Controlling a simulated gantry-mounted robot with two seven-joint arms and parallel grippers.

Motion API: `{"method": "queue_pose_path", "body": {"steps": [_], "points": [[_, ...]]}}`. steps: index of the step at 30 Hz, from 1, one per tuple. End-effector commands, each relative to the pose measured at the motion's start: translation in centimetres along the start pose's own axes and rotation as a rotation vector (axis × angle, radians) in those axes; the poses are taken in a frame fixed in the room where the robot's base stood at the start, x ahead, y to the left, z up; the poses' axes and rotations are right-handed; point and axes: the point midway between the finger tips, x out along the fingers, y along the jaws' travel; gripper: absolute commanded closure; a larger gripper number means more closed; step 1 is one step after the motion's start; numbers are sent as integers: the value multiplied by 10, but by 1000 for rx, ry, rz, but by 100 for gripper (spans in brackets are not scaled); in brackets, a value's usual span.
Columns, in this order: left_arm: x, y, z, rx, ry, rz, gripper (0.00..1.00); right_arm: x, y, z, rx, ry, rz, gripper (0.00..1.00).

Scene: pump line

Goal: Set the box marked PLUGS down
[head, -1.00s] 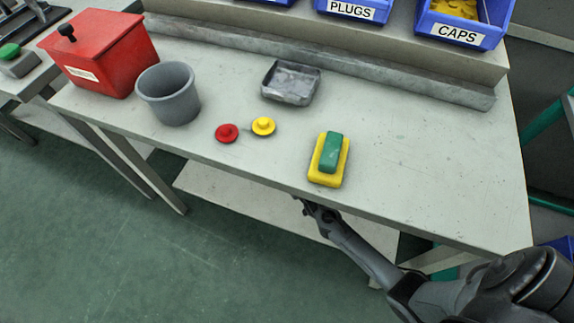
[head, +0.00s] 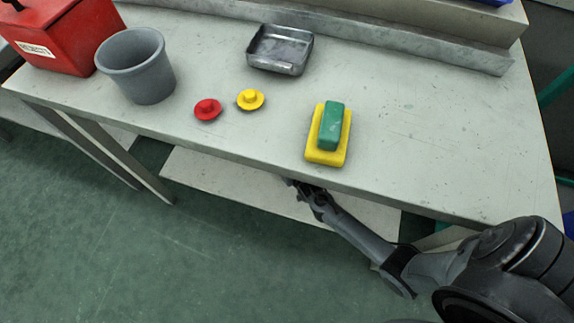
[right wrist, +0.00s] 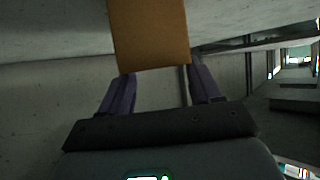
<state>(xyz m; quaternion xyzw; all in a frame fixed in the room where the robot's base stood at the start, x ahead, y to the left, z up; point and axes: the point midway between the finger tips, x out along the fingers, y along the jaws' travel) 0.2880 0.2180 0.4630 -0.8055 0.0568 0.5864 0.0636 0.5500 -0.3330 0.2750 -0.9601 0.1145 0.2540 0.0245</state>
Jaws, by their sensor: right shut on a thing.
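My right gripper (head: 305,190) is at the table's front edge, below the yellow block in the picture. In the right wrist view, its two fingers (right wrist: 160,92) are at an orange-brown block (right wrist: 150,38). The gripper is shut on this block. The head view does not show the held block clearly. My left gripper is not in view.
On the table (head: 420,150) are a yellow block (head: 325,158) with a green block (head: 331,125) on top, a yellow knob (head: 250,99), a red knob (head: 208,109), a grey bucket (head: 140,70), a metal tray (head: 280,66) and a red box (head: 65,35). The table's right side is clear.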

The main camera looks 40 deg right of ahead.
Motion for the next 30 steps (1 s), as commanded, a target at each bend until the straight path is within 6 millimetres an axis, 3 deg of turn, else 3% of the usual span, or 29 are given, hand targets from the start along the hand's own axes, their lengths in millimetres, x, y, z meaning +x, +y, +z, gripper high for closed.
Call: {"method": "queue_pose_path", "body": {"steps": [13,14,18,30], "points": [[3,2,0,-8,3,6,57,3,0,5,0,1,0,76],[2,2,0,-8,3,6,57,3,0,4,0,1,0,34],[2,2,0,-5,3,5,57,2,0,4,0,1,0,12],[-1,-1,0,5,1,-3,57,0,0,-1,0,1,0,11]]}}
